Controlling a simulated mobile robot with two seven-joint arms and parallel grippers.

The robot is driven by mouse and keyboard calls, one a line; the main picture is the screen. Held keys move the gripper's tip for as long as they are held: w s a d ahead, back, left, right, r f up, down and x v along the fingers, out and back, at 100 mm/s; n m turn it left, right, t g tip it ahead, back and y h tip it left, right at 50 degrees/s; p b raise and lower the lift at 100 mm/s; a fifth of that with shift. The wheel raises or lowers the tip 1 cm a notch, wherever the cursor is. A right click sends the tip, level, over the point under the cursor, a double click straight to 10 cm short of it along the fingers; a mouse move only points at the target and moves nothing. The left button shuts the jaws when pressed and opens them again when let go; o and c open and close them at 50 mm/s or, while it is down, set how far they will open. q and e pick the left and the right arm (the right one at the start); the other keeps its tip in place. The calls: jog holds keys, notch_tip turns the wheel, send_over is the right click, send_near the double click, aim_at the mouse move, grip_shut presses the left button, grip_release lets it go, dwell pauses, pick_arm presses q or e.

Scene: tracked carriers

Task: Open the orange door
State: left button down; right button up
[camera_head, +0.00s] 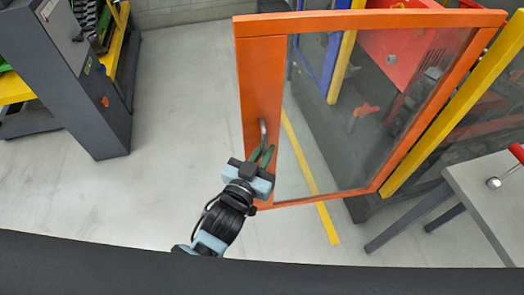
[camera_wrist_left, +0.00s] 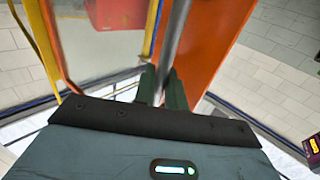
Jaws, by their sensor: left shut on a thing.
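The orange door (camera_head: 262,95) has an orange frame around a clear pane and stands swung out at an angle from the yellow post (camera_head: 455,100). Its grey metal handle (camera_head: 263,130) is on the left stile. My left gripper (camera_head: 263,155) is at the lower part of the handle, with its dark green fingers shut on it. In the left wrist view the handle (camera_wrist_left: 172,45) runs down between the fingers (camera_wrist_left: 162,88), and the orange stile (camera_wrist_left: 208,40) is behind it. My right gripper is in neither view.
A grey table (camera_head: 490,185) with a red-handled tool stands at the right. A dark grey cabinet (camera_head: 75,75) stands at the left. Machinery with a red part (camera_head: 395,55) shows through the pane. The floor (camera_head: 180,110) left of the door is clear.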

pick_arm(q)
jog(key=shift+d+r, duration=0.15)
jog(key=shift+d, duration=0.05)
jog(key=c, duration=1.6)
grip_release()
jog(key=shift+o, duration=0.2)
jog(key=shift+s+a, duration=0.1)
jog(key=v, duration=0.7)
jog(key=shift+s+b, duration=0.3)
